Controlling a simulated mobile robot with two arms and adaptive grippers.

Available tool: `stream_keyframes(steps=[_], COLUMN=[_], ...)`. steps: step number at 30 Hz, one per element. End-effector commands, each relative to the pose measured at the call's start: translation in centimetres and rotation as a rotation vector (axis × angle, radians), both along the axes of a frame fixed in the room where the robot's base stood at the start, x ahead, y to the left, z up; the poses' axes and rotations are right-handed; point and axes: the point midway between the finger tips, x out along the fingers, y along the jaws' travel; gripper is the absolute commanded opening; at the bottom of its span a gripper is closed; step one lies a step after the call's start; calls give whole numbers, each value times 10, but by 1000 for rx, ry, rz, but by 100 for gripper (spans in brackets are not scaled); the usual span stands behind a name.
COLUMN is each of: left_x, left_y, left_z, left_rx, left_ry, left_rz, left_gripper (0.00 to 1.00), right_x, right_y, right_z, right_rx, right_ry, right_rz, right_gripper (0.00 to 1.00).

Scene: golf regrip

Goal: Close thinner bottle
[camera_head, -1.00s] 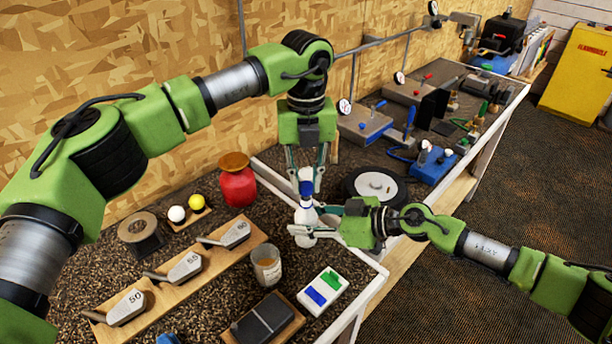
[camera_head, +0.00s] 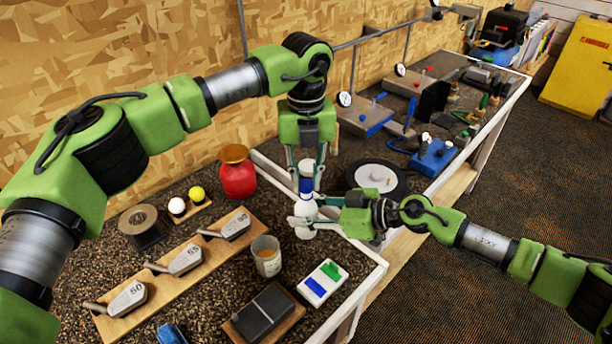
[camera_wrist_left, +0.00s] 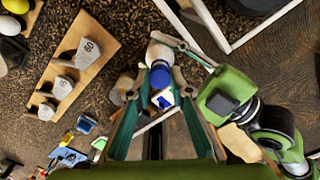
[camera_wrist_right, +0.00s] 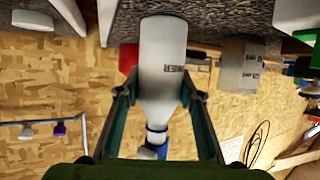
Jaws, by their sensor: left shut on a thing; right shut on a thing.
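The white thinner bottle (camera_head: 304,208) stands upright at the right part of the near bench, with a blue cap (camera_head: 306,186) at its top. My left gripper (camera_head: 306,176) points down from above, its fingers on either side of the cap and shut on it. My right gripper (camera_head: 306,211) comes in from the right and is shut on the bottle's white body. In the right wrist view the bottle (camera_wrist_right: 163,60) appears upside down between the fingers, its blue collar and cap lower down. The left wrist view shows the blue cap (camera_wrist_left: 160,76) between the left fingers.
A red container (camera_head: 237,180) stands at the left rear, and a black wheel (camera_head: 352,182) at the right. Club heads on a wooden rack (camera_head: 160,285) fill the left front.

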Motion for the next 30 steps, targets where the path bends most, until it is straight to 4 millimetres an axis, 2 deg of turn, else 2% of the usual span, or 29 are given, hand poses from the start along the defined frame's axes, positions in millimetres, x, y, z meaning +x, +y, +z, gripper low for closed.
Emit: stream_keyframes(steps=[24,27,30], left_x=[0,0,0], left_y=[0,0,0], left_z=[-11,-11,-11], left_rx=[0,0,1], left_ry=[0,0,0], left_rz=[-6,-61,-208], left_gripper=[11,11,11], right_x=[0,0,0], right_y=[0,0,0], right_z=[-1,-1,-1], right_rx=[-2,-2,-2], right_ry=[1,1,1], right_rz=[1,0,0], right_gripper=[0,0,0])
